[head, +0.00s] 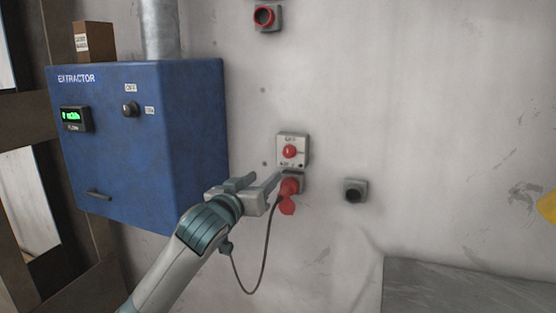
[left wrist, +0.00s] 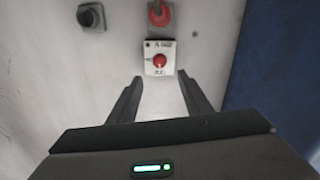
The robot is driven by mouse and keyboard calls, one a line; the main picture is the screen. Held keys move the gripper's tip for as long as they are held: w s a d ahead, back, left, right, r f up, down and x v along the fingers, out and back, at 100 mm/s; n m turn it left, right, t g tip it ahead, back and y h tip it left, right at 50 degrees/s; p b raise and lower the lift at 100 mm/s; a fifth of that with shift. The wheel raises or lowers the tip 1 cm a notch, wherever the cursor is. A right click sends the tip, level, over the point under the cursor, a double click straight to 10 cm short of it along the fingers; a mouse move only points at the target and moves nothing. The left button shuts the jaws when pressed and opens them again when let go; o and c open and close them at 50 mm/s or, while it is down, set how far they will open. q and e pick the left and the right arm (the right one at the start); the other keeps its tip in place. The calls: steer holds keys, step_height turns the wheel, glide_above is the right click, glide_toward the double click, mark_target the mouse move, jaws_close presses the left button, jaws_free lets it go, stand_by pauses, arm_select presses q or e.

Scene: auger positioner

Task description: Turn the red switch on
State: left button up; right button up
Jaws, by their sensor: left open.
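The red switch (head: 290,151) is a round red knob on a white labelled plate (head: 292,138) on the wall. In the left wrist view the red switch (left wrist: 160,61) and its plate (left wrist: 149,70) lie just beyond the fingertips, roughly centred between them. My left gripper (head: 262,182) is open and empty, in front of the wall, below and left of the switch in the head view. In the left wrist view my left gripper (left wrist: 162,82) shows two spread fingers with nothing between them. My right gripper is not in view.
A red plug (head: 289,187) with a hanging cable (head: 262,255) sits directly below the plate. A dark grey socket (head: 355,190) is to the right, and a red-ringed socket (head: 264,17) is above. The blue extractor box (head: 140,150) juts out at left. A grey surface (head: 465,290) is lower right.

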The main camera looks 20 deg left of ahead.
arm_select(q)
steer(key=shift+s+r, duration=0.35)
steer(key=shift+r, duration=0.2)
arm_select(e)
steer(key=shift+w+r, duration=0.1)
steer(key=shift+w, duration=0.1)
arm_select(q)
steer(key=shift+w, duration=0.1)
steer(key=p, duration=0.2)
glide_toward(287, 153)
steer(key=w, duration=0.2)
steer(key=w+p, duration=0.1)
steer(key=w, duration=0.4)
steer(key=shift+w+d, duration=0.2)
steer(key=shift+d, duration=0.1)
steer(key=shift+w, duration=0.6)
steer(key=shift+w+f, duration=0.1)
steer(key=shift+w, duration=0.1)
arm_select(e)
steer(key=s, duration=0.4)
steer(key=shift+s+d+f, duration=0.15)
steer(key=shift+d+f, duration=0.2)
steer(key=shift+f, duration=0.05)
